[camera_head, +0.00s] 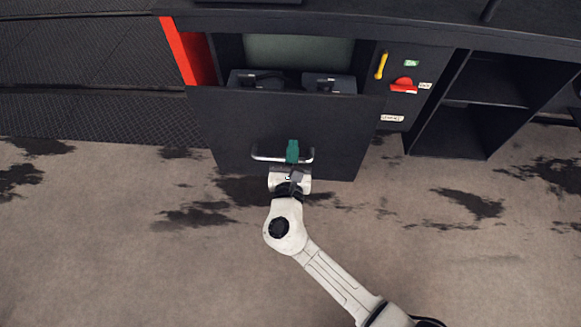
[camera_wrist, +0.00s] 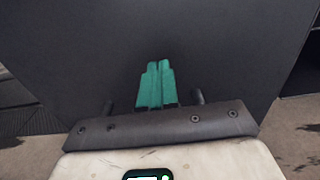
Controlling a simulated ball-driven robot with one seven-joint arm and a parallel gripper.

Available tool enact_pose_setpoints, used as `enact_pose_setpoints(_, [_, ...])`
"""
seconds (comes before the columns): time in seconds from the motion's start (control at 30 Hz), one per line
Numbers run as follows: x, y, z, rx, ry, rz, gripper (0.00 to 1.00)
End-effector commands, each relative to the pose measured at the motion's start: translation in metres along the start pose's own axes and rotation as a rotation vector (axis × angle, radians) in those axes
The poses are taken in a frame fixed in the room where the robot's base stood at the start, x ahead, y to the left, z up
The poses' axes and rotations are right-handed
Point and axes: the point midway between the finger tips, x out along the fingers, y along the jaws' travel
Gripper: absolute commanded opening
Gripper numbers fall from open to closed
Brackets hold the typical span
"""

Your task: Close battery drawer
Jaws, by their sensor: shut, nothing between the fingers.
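The battery drawer (camera_head: 235,125) is a dark grey box front in the head view, pulled out from the cabinet. Two dark batteries (camera_head: 328,84) show behind its top edge. A pale bar handle (camera_head: 265,156) runs across the lower part of its front. My gripper (camera_head: 292,150) has teal fingers, shut together and empty, at the handle's middle and in front of the drawer face. In the wrist view the shut fingers (camera_wrist: 157,85) point at the dark drawer front (camera_wrist: 220,50). I cannot tell whether they touch it. Most of the handle is hidden in the wrist view.
Right of the drawer, a panel carries a yellow lever (camera_head: 382,65) and a red switch (camera_head: 404,86). An open shelf unit (camera_head: 460,130) stands further right. A red panel (camera_head: 188,50) is at the left. The stained floor (camera_head: 130,250) in front is clear.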

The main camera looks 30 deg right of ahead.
Motion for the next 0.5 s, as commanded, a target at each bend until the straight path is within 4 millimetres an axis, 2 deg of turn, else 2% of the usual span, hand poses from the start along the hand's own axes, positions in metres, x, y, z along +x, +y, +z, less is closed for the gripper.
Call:
enact_pose_setpoints(0.1, [0.018,-0.001,0.000,0.001,-0.001,-0.003,0.00])
enact_pose_setpoints(0.2, [0.027,0.000,-0.001,0.000,0.000,-0.001,0.00])
enact_pose_setpoints(0.5, [0.035,0.000,0.000,0.001,0.001,0.000,0.00])
